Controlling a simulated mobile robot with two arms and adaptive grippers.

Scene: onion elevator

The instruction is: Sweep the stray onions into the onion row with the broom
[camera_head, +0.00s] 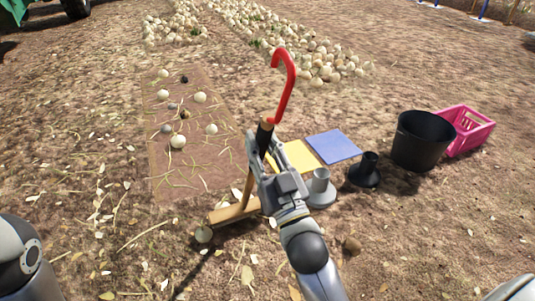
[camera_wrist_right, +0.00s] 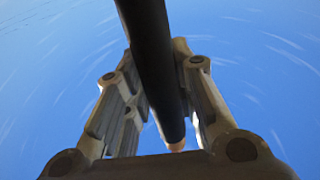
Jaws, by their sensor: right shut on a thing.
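My right gripper (camera_head: 264,165) is shut on the black grip of the broom. The broom has a red hooked top (camera_head: 285,80), and its wooden head (camera_head: 235,212) is low, at or near the ground. The wrist view shows the black shaft (camera_wrist_right: 153,60) between the fingers. Several pale stray onions, one of them a large onion (camera_head: 178,141), lie on a brown strip (camera_head: 205,175) with darker lumps (camera_head: 185,114). A round object (camera_head: 204,234) lies left of the broom head. Onion rows (camera_head: 300,45) and (camera_head: 175,25) lie beyond. My left gripper is not seen.
Right of the broom are a yellow square (camera_head: 297,157), a blue square (camera_head: 333,146), grey and black stands (camera_head: 320,188) (camera_head: 365,172), a black bucket (camera_head: 421,140) and a pink crate (camera_head: 470,130). A brown lump (camera_head: 351,245) lies in front. Open soil is at left.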

